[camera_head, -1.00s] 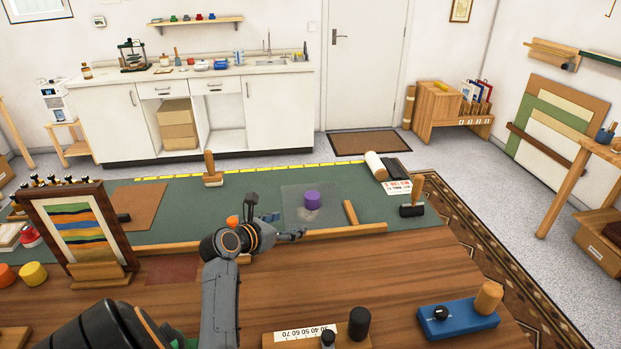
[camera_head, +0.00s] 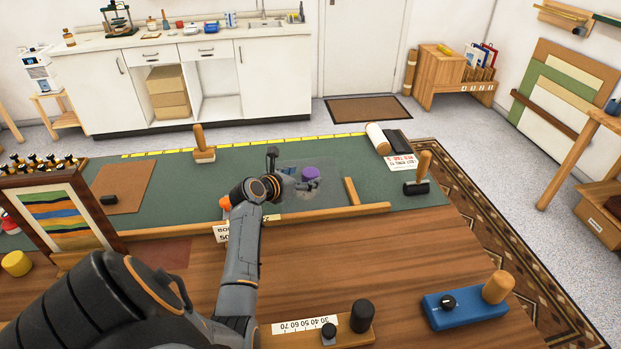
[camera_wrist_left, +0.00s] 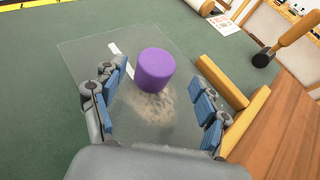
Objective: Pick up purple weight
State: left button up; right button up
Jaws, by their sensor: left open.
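The purple weight (camera_head: 310,173) is a short purple cylinder standing upright on a clear sheet (camera_head: 335,185) on the green mat. In the left wrist view the weight (camera_wrist_left: 154,69) sits ahead of my left gripper, roughly midway between its blue-padded fingers. My left gripper (camera_head: 282,172) is open and empty, its fingers spread to either side just short of the weight. In the left wrist view the gripper (camera_wrist_left: 162,101) shows no contact with the weight. A greyish patch lies on the sheet beside the weight. My right gripper is not in view.
A wooden strip (camera_head: 351,191) and a long wooden rail (camera_head: 340,211) lie close to the sheet on the right and front. A wood-handled brayer (camera_head: 420,175) stands to the right, another wood-handled tool (camera_head: 203,145) at back left. A framed striped print (camera_head: 60,218) stands at left.

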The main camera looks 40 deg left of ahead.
aim_at(309, 173)
pick_arm(q)
jog(key=x, duration=0.5)
jog(key=shift+a+f, duration=0.15)
jog(key=shift+a, duration=0.1)
jog(key=shift+s, duration=0.1)
jog(key=shift+c, duration=1)
grip_shut()
